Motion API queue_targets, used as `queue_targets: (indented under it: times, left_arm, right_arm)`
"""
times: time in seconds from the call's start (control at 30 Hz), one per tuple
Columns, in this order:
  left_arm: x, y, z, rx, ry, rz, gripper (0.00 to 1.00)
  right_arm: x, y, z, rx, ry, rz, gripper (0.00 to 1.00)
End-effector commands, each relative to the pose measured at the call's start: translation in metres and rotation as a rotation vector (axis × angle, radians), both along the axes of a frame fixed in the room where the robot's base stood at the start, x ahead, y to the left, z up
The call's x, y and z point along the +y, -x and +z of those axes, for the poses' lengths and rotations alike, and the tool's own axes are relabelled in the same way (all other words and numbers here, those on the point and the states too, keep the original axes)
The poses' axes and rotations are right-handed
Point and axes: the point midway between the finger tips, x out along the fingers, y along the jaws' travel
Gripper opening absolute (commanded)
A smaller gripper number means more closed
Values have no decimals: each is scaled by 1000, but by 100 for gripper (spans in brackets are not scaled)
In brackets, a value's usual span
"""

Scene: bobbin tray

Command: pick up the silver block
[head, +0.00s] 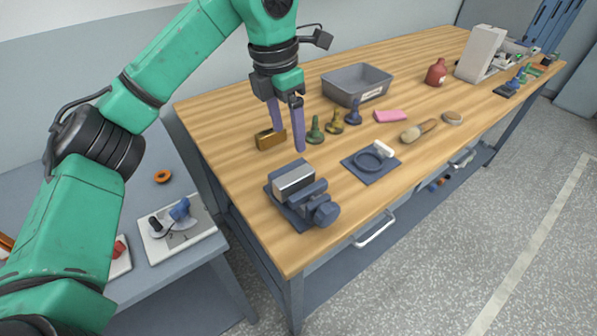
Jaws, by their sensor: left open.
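The silver block (294,180) sits in the dark blue vise (321,213) near the front left corner of the wooden workbench. Its top and one side show; its lower part is hidden by the vise. My left gripper (289,142) points down with two purple fingers apart and nothing visible between them. It is behind the silver block and apart from it in the picture. My right gripper is not in view.
Green, brass and blue bobbin-like pieces (315,131) stand right of the gripper. A grey bin (357,82) is behind them. Bare wood (230,150) lies left of the brass block.

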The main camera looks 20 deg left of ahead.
Motion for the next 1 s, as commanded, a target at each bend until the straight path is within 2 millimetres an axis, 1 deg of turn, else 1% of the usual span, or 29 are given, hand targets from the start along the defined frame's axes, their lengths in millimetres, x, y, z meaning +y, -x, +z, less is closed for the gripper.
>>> queue_targets:
  times: [0.03, 0.1, 0.2, 0.27, 0.33, 0.47, 0.5, 0.6, 0.7, 0.8, 0.83, 0.87, 0.9, 0.97, 1.0]
  left_arm:
    - [0, 0, -13, 6, -2, 0, 78]
    - [-2, -2, -31, 4, -2, 0, 78]
    - [-4, -4, -51, 4, 0, 1, 78]
    - [-4, -5, -59, 3, -1, 1, 78]
    - [-5, -6, -67, 2, 0, 1, 78]
    - [-7, -7, -89, 6, -1, 0, 78]
    - [-8, -8, -98, 4, 0, 0, 78]
    - [-9, -9, -112, 2, 1, 0, 78]
    - [-9, -10, -116, -1, 1, 0, 78]
    - [-9, -10, -116, -1, 1, 0, 78]
    - [-9, -10, -116, -1, 1, 0, 70]
    - [-9, -10, -116, -1, 1, 0, 58]
    - [-9, -10, -115, -1, 1, 0, 43]
    - [-9, -10, -115, -1, 1, 0, 20]
    - [-9, -10, -115, -1, 1, 0, 5]
  right_arm:
    - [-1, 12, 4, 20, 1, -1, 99]
    - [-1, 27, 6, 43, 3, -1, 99]
    - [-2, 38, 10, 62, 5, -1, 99]
    - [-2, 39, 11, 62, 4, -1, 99]
    - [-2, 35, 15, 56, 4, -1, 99]
    - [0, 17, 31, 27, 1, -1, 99]
    - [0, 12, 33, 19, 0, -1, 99]
    - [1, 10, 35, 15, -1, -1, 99]
    - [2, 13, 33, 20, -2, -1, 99]
    - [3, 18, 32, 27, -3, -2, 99]
    - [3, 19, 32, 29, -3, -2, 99]
    - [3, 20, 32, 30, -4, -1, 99]
    - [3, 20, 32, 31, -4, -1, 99]
    - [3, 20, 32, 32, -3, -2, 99]
    - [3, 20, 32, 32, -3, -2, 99]
